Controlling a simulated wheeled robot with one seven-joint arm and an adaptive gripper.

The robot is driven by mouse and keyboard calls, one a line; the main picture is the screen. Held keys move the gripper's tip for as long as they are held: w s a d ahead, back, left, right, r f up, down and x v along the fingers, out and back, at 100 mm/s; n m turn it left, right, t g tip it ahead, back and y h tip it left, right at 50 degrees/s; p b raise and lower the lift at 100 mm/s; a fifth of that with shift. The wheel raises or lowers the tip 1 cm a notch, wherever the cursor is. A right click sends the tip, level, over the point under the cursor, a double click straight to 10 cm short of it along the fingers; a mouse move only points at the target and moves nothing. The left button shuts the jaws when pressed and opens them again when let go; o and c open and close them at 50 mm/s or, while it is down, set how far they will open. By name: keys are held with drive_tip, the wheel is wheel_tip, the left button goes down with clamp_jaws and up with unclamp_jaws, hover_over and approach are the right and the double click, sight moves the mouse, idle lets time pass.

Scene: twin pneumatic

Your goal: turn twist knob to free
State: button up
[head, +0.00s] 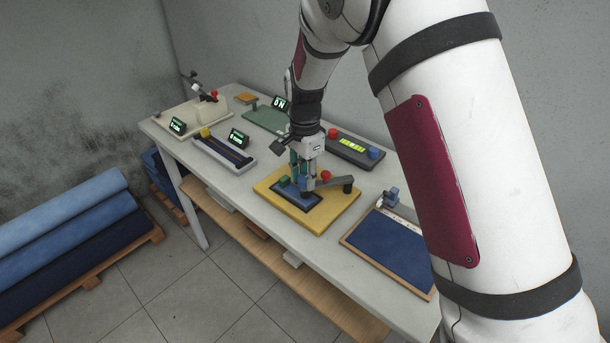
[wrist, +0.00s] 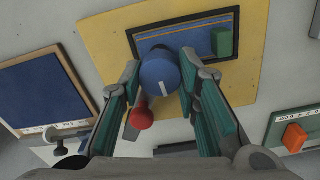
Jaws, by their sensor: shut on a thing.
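The twist knob is a round blue knob (wrist: 158,74) with a white line on its face, in the wrist view. It sits at the edge of a dark blue panel on a yellow board (wrist: 252,75). My gripper (wrist: 160,70) is shut on the knob, one finger on each side. The white line points down and slightly sideways in that view. In the head view my gripper (head: 304,182) is down over the yellow board (head: 328,220), and the knob is mostly hidden by the fingers.
A green block (wrist: 222,41) sits on the panel, and a red ball (wrist: 141,118) on a grey lever is close beside my fingers. A blue pad (head: 392,243) lies right of the board. Behind are a dark unit (head: 352,150) and small screens (head: 239,138).

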sight(305, 178)
idle(0.3)
drive_tip(key=o, duration=1.2)
drive_tip(key=shift+c, duration=0.2)
drive_tip(key=shift+r, duration=0.1)
wheel_tip(305, 178, up, 12)
